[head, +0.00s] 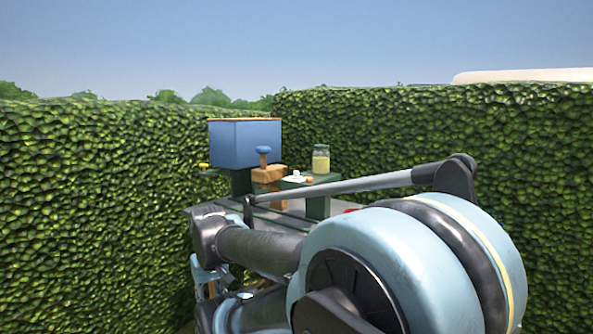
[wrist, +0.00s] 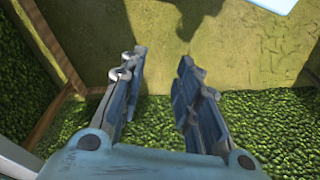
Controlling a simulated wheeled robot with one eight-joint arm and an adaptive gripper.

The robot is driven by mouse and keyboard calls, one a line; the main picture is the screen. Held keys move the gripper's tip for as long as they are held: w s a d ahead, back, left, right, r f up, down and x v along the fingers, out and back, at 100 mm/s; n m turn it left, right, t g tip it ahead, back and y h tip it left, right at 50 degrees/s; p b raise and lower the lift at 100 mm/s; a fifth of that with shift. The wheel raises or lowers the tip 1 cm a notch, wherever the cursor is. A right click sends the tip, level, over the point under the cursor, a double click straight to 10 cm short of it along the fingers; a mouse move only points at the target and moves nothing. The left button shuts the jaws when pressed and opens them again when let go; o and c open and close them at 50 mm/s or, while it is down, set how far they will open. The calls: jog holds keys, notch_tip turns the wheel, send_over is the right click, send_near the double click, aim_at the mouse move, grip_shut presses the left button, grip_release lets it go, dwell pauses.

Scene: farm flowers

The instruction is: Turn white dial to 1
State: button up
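A small white thing (head: 294,179), which may be the white dial, sits on a dark green block on the table in the head view. It is too small to read any number or pointer on it. My gripper (wrist: 162,60) shows in the wrist view with its two fingers apart and nothing between them. The wrist view shows ground and hedge beyond the fingers, and no dial. In the head view my arm fills the lower right and hides much of the table; the gripper's fingers cannot be made out clearly there.
A blue box (head: 243,146) stands at the back left of the table (head: 270,216). A blue knob (head: 263,151) tops a wooden block (head: 268,175). A jar of yellow stuff (head: 321,160) stands to the right. Tall hedges (head: 95,200) close in the left, back and right.

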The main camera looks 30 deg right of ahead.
jog(key=w+d+r, duration=0.3)
jog(key=w+r, duration=0.1)
jog(key=r, duration=0.4)
jog(key=w+d+r, duration=0.3)
jog(key=w+r, duration=0.2)
jog(key=r, duration=0.4)
notch_tip(320, 180, up, 29)
jog(key=m+g, duration=0.2)
send_over(297, 171)
jog(key=f, duration=1.7)
jog(key=shift+w+d+f, duration=0.1)
jog(key=shift+w+f, duration=0.05)
jog(key=shift+w, duration=0.05)
grip_shut()
